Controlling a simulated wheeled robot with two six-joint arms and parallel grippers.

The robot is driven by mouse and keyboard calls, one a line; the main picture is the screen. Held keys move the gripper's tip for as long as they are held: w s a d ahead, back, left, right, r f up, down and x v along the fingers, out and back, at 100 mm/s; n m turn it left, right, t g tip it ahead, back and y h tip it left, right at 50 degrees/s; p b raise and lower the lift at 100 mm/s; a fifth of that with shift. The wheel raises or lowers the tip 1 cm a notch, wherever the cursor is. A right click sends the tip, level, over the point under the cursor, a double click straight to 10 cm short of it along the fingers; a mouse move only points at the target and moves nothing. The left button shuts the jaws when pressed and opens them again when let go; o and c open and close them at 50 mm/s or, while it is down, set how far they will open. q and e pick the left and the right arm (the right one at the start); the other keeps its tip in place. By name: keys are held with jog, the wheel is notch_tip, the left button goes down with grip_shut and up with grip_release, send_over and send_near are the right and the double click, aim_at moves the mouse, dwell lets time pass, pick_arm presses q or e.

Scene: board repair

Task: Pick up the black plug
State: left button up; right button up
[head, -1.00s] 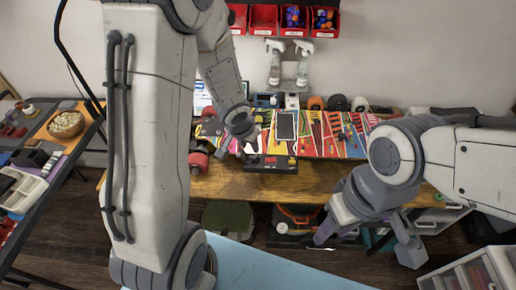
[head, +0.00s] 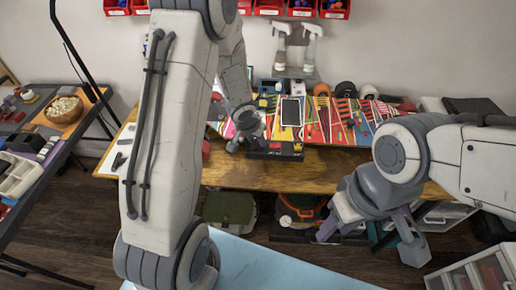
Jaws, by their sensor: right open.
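I cannot make out a black plug for certain. Small dark items (head: 118,161) lie on a white sheet at the left end of the wooden table (head: 330,172), too small to identify. A black tray (head: 262,154) with small red and yellow pieces sits at the table's front edge. My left gripper (head: 246,143) is over the table beside this tray, pointing down; its fingers are too small to judge. My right gripper (head: 370,243) is open and empty, low in front of the table. My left arm hides part of the table.
A colourful board (head: 325,125) with a phone-like device (head: 291,111) lies on the table. Spray bottles (head: 281,45) and red bins (head: 302,8) are behind. A side shelf with a popcorn bowl (head: 64,109) stands left. Drawers (head: 470,275) are lower right.

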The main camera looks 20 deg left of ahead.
aim_at(257, 142)
pick_arm(q)
grip_shut()
jog(key=shift+r, duration=0.1)
jog(key=shift+r+p, duration=0.55)
jog(key=shift+p, duration=0.2)
notch_tip(257, 142, up, 4)
jog(key=p, duration=0.3)
jog(key=shift+f, duration=0.2)
jog(key=s+d+r, duration=0.3)
jog(key=d+r, duration=0.3)
jog(key=d, duration=0.5)
jog(key=shift+d, duration=0.15)
jog(key=shift+w+r, duration=0.1)
